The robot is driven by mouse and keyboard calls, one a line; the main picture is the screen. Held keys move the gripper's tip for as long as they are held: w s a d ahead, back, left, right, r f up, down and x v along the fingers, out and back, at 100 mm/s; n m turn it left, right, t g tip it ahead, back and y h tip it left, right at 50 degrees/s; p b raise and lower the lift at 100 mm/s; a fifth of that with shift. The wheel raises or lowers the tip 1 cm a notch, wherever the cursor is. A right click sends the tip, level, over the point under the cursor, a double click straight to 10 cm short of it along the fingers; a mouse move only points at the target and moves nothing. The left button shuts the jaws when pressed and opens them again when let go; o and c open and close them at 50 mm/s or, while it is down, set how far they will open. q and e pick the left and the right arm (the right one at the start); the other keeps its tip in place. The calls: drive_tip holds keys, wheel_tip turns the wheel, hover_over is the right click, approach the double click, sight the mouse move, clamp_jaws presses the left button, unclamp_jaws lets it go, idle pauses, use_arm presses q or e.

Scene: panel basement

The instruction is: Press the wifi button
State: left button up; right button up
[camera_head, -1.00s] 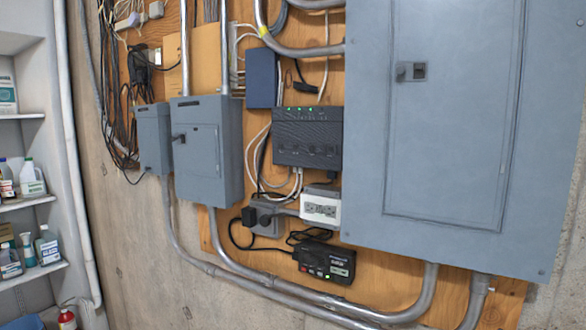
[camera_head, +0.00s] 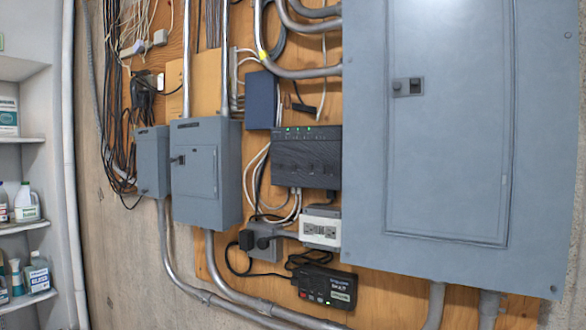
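A dark router-like box (camera_head: 306,158) with green lights along its top edge is mounted on the wooden board, left of the large grey panel. A smaller black device (camera_head: 325,286) with small buttons, a red light and a label hangs low on the board, below the white outlet box. I cannot read which button is the wifi button on either device. Neither of my grippers shows in the head view.
A large grey electrical panel (camera_head: 447,130) fills the right side. Smaller grey boxes (camera_head: 205,172), a white outlet box (camera_head: 320,228), metal conduits (camera_head: 170,255) and loose cables surround the devices. Shelves with bottles (camera_head: 27,204) stand at the left.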

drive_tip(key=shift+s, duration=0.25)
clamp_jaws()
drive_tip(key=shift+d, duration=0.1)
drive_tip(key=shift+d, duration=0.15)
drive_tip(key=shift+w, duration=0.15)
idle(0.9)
